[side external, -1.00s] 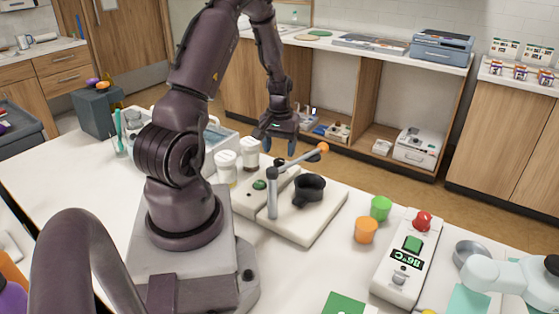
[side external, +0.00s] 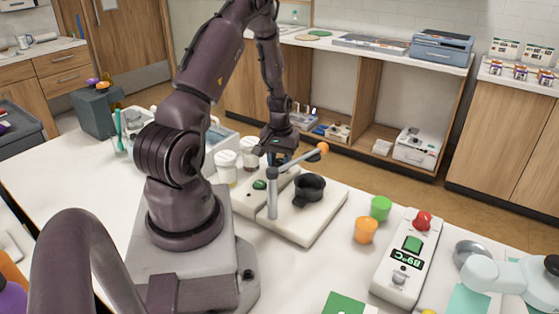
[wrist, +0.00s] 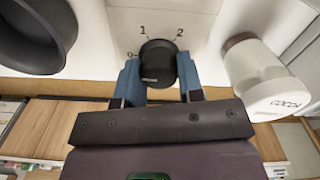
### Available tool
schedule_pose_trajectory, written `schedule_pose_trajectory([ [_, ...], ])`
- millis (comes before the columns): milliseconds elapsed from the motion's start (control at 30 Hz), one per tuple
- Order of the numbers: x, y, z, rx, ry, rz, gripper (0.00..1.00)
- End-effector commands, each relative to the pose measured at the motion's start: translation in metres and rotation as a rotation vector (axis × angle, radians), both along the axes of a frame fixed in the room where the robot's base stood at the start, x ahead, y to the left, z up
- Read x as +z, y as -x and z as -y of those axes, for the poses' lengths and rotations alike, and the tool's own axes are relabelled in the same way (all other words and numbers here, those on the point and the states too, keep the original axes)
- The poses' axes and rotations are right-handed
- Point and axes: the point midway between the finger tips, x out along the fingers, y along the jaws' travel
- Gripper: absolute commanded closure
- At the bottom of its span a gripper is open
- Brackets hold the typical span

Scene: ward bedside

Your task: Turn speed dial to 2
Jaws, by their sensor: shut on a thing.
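The speed dial (wrist: 158,62) is a round black knob on a white panel, with the marks 0, 1 and 2 printed around its far side in the wrist view. My gripper (wrist: 159,82) has its blue fingers on both sides of the dial and is shut on it. I cannot clearly tell which mark the dial points to. In the side external view my gripper (side external: 280,155) is low at the back of the white machine base (side external: 318,228), behind the lever post, and the dial is hidden there.
A grey lever (side external: 297,161) with an orange knob stands close to my gripper. A black bowl (side external: 309,189) is on the base; it also shows in the wrist view (wrist: 35,35). A white-lidded jar (wrist: 265,78) is right of the dial. Green (side external: 381,208) and orange (side external: 366,229) cups stand right.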

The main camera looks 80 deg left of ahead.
Motion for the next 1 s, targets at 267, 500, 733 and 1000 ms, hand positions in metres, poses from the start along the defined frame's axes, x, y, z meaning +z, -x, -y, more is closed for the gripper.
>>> schedule_pose_trajectory([
  [267, 0.0005, -0.0001, 0.0, -0.059, 0.0, 0.0, 0.89],
  [500, 0.0007, -0.0003, 0.0002, -0.217, 0.0, 0.001, 0.89],
  [733, 0.0008, -0.0006, 0.0006, -0.431, 0.0, 0.001, 0.89],
  [1000, 0.001, -0.0009, 0.0011, -0.689, 0.0, 0.0, 0.89],
])
